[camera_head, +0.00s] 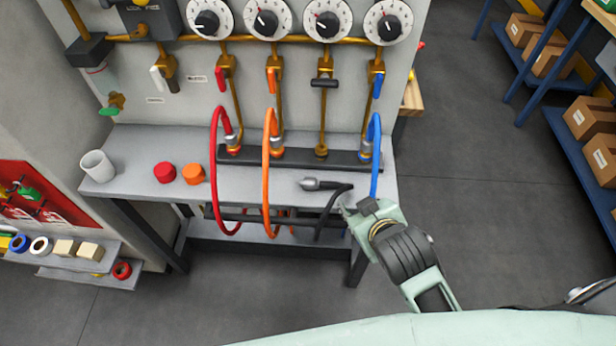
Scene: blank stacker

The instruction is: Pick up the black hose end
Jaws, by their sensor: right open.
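The black hose end (312,184), a grey metal coupling, lies on the grey bench (140,145) with its tip pointing left. The black hose (333,202) runs right from it, then bends down over the bench's front edge. My right gripper (354,208) is open at the front right of the bench, to the right of and nearer than the hose end. It is close to the black hose, but I cannot tell whether they touch. The arm partly hides its fingers. My left gripper is not in view.
Red (213,180), orange (266,180) and blue (374,165) hoses arch from fittings over the bench front. White dials (267,20) and brass pipes stand behind. Red (164,172) and orange (193,174) caps and a white cup (98,166) sit at the left.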

